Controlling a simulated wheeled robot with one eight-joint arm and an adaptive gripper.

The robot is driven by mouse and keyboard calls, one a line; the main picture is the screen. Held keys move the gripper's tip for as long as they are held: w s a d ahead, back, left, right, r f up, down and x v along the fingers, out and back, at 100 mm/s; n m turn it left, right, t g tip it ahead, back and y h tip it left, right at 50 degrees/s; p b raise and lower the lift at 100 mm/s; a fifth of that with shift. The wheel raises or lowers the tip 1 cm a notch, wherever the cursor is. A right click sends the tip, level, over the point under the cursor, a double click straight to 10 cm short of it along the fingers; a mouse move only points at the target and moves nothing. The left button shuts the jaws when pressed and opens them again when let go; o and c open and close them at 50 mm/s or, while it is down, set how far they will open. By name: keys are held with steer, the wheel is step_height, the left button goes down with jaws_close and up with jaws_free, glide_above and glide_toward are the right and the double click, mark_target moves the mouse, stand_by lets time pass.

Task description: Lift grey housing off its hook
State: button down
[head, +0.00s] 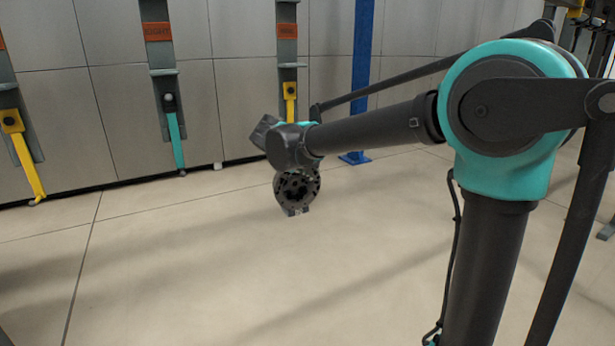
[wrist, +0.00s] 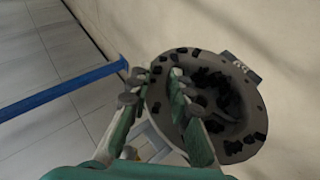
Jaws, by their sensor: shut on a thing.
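The grey housing (head: 297,187) is a round, flanged part with a dark, toothed opening. In the head view it hangs below the end of my arm, above the open floor. In the wrist view the housing (wrist: 245,142) fills the right middle, tilted, with several dark blocks around its rim and inside. My gripper (wrist: 165,80) is shut on the housing, with its fingers at the left side of the rim. In the head view the fingers are hidden behind the arm's end and the housing. No hook shows touching the housing.
Hanging brackets with a yellow lever (head: 25,160), a teal lever (head: 176,140) and another yellow lever (head: 290,100) line the panelled wall. A blue post (head: 362,75) stands behind my arm. The floor (head: 190,270) in front is clear.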

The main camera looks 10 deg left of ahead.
steer(key=s+d+r, duration=0.2)
steer(key=s+d, duration=0.3)
steer(key=s, duration=0.2)
steer(key=s+d+r, duration=0.2)
steer(key=s+d, duration=0.3)
steer(key=s, duration=0.3)
steer(key=shift+r, duration=0.35)
steer(key=shift+d, duration=0.1)
steer(key=s+d, duration=0.3)
steer(key=s, duration=0.2)
steer(key=shift+s+d, duration=0.15)
steer(key=shift+d, duration=0.1)
stand_by(1.0)
steer(key=s+d, duration=0.4)
steer(key=s, duration=0.1)
steer(key=shift+s, duration=0.4)
stand_by(0.3)
